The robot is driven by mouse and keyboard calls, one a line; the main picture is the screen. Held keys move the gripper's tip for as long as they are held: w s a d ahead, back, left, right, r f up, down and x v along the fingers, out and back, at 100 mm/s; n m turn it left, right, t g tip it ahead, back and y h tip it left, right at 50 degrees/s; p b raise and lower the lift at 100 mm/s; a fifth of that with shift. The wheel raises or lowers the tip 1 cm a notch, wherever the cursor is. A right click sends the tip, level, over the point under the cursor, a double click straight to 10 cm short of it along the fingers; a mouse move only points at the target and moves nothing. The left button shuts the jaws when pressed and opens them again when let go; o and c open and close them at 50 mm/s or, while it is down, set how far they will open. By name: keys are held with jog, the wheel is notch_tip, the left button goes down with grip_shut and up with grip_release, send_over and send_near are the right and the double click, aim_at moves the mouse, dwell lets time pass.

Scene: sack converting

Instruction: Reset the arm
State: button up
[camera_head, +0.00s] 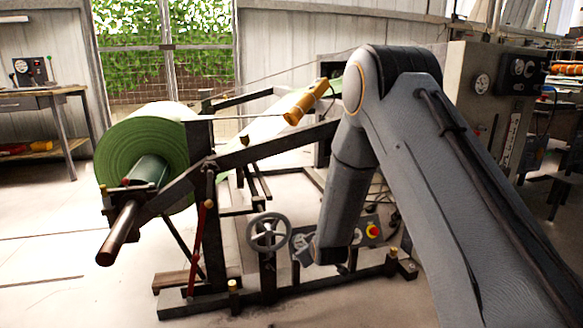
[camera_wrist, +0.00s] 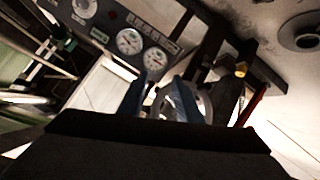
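My arm reaches in from the right in the head view, and its grey lower end hangs beside the unwind stand. My gripper (camera_wrist: 158,88) shows in the wrist view as two bluish fingers standing apart with no object seen held between them. A dark part of my wrist covers the bottom of that view. A grey handwheel (camera_head: 268,232) is on the stand, just left of the arm's end. A wheel-like round part also shows behind the right finger in the wrist view.
A large green roll (camera_head: 142,150) sits on the dark stand, with its shaft (camera_head: 120,232) sticking out front. A red button (camera_head: 373,231) is right of the arm's end. White gauges (camera_wrist: 130,41) show in the wrist view. A workbench (camera_head: 40,98) stands left. The left-front floor is clear.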

jog(key=s+d+r+m+g+h, duration=0.1)
jog(key=s+d+r+m+g, duration=0.25)
jog(key=s, duration=0.85)
jog(key=s+d+r+m+g, duration=0.2)
jog(key=s+d+r, duration=0.3)
jog(key=s, duration=0.6)
jog(key=s+d+r+m+g+h, duration=0.1)
jog(key=s+d+r+m+g, duration=0.3)
jog(key=s, duration=0.8)
jog(key=s+a+r+n+g+y, duration=0.1)
jog(key=s+a+r+n, duration=0.3)
jog(key=s+a, duration=0.45)
jog(key=s+a+r+n+y, duration=0.1)
jog(key=s+a+r+n, duration=0.4)
jog(key=a, duration=0.6)
jog(key=d+r+m+p, duration=0.3)
jog(key=d+r+p, duration=0.7)
jog(key=p, duration=0.7)
jog(key=s+d+r+m+h+p, duration=0.1)
jog(key=d+r+m+p, duration=0.3)
jog(key=d+r+p, duration=0.6)
notch_tip(320, 180, up, 5)
jog(key=p, duration=0.6)
jog(key=shift+d+f+h+p, duration=0.15)
jog(key=shift+d+h+p, duration=0.05)
jog(key=shift+h+p, duration=0.15)
